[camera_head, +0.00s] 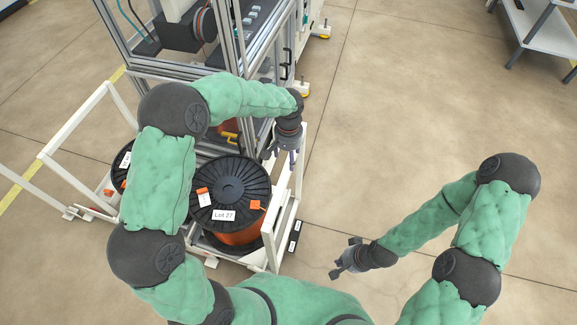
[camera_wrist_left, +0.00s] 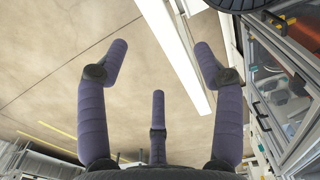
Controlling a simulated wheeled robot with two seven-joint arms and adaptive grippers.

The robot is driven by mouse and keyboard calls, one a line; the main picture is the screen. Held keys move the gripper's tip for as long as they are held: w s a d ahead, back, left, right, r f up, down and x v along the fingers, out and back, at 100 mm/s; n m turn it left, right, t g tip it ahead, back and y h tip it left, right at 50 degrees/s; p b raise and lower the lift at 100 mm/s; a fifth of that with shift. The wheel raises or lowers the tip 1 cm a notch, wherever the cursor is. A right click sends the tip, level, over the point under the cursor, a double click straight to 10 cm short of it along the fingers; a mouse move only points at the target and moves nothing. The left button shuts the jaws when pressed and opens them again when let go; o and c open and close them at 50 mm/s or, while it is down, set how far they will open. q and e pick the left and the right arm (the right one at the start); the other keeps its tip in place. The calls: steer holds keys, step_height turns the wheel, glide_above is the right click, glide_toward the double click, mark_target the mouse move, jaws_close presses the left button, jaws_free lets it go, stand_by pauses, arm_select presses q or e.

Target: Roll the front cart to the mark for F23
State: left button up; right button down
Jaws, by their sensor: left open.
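A cart with a white frame (camera_head: 300,181) stands in front of the machine, holding a large black-flanged spool (camera_head: 231,176) of copper-coloured wire, labelled "Lot 27". My left gripper (camera_head: 281,152) is over the cart's right side, beside its white rail. In the left wrist view its fingers (camera_wrist_left: 160,65) are spread and empty, with a white bar (camera_wrist_left: 176,52) of the cart showing between them. I cannot tell if they touch it. My right gripper (camera_head: 346,258) is spread and empty over the floor, right of the cart. I cannot make out a mark reading F23.
The framed machine (camera_head: 262,60) stands directly behind the cart. Another white frame (camera_head: 62,150) with a partly hidden spool is at left. Small black labels (camera_head: 294,236) sit beside the cart's right side. A grey-white bench (camera_head: 545,35) is at top right. The floor between is clear.

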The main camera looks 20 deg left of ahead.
mark_target(288, 170)
arm_select(q)
step_height(288, 170, down, 9)
steer(key=shift+f+b, duration=0.15)
steer(key=shift+b, duration=0.65)
steer(key=shift+a, duration=0.1)
jaws_close()
